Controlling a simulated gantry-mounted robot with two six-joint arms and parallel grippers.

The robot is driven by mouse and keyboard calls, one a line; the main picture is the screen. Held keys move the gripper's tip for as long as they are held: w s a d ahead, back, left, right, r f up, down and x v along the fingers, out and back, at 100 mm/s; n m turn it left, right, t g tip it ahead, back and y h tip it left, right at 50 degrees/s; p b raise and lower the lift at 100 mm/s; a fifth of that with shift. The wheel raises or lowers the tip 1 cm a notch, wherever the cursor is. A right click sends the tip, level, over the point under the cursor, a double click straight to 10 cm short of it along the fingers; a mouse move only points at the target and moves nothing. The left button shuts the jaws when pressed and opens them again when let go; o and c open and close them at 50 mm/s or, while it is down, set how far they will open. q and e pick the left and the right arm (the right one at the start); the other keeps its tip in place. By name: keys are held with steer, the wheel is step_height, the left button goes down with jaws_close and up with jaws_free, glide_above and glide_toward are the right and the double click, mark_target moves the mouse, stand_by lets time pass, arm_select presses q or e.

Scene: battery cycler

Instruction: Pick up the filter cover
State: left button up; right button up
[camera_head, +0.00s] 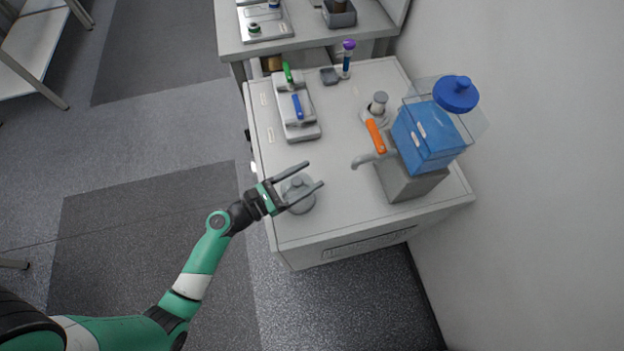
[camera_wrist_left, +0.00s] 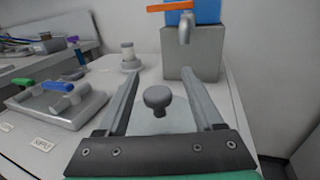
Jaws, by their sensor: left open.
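The filter cover looks to be the round grey lid with a knob (camera_head: 299,190) near the front left of the white cabinet top. In the left wrist view its dark knob (camera_wrist_left: 158,98) stands between the two fingers. My left gripper (camera_head: 316,174) is open, with one finger on each side of the lid and knob. I see no contact between the fingers and the knob. The lower part of the lid is partly hidden by the gripper in the left wrist view. My right gripper is not in view.
A blue water tank (camera_head: 428,137) on a grey block has a tap with an orange lever (camera_head: 376,136). A small grey-topped cylinder (camera_head: 378,103) stands behind it. A purple-capped tube (camera_head: 347,58) stands at the back.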

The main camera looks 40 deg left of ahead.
arm_select(q)
steer(key=shift+w+d, duration=0.1)
steer(key=shift+w, duration=0.45)
steer(key=shift+s, duration=0.25)
steer(key=shift+s+f, duration=0.1)
steer(key=shift+c, duration=1.1)
jaws_close()
